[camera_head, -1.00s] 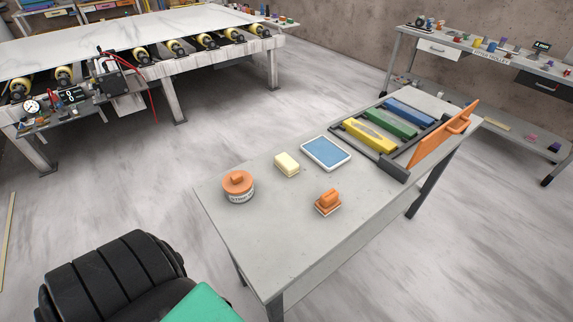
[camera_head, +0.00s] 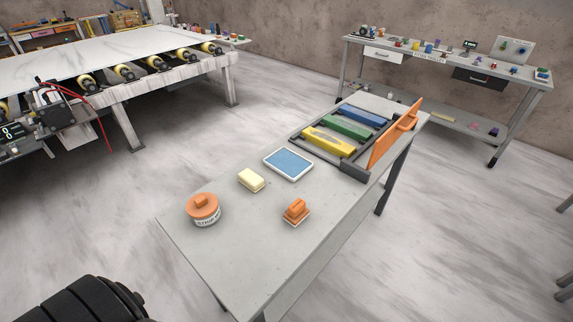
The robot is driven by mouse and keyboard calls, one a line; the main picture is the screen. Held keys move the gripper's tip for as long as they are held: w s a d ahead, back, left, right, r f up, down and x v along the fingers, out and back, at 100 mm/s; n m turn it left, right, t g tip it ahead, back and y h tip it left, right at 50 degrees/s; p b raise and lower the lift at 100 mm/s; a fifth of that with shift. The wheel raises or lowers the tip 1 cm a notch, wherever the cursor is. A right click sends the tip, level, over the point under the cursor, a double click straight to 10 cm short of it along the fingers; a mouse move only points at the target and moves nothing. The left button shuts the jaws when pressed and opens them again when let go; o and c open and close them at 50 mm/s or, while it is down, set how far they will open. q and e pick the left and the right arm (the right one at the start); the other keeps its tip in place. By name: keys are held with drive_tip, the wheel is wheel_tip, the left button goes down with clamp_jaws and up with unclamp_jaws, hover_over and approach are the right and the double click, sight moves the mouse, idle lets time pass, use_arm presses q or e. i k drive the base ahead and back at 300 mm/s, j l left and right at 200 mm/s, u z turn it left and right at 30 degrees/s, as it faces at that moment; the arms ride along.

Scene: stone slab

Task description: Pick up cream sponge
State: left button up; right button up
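The cream sponge (camera_head: 251,180) is a small pale yellow block lying on the grey table (camera_head: 255,245). It sits between an orange-lidded tub (camera_head: 203,209) and a blue-topped white tray (camera_head: 288,163). Nothing covers it and nothing touches it. Neither of my grippers shows in the head view. Only a black ribbed part of mine is at the lower left.
An orange-handled block (camera_head: 296,211) lies near the table's front edge. A rack with yellow, green and blue bars (camera_head: 333,143) and an upright orange panel (camera_head: 394,137) fill the far end. A slab bench with rollers (camera_head: 150,75) stands left, a workbench (camera_head: 440,60) behind.

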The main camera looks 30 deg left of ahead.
sight(254, 183)
drive_tip(key=l+u, duration=0.1)
drive_tip(key=u, duration=0.25)
drive_tip(key=l+u, duration=0.15)
drive_tip(key=u, duration=0.2)
drive_tip(key=l+u, duration=0.1)
drive_tip(key=u, duration=0.2)
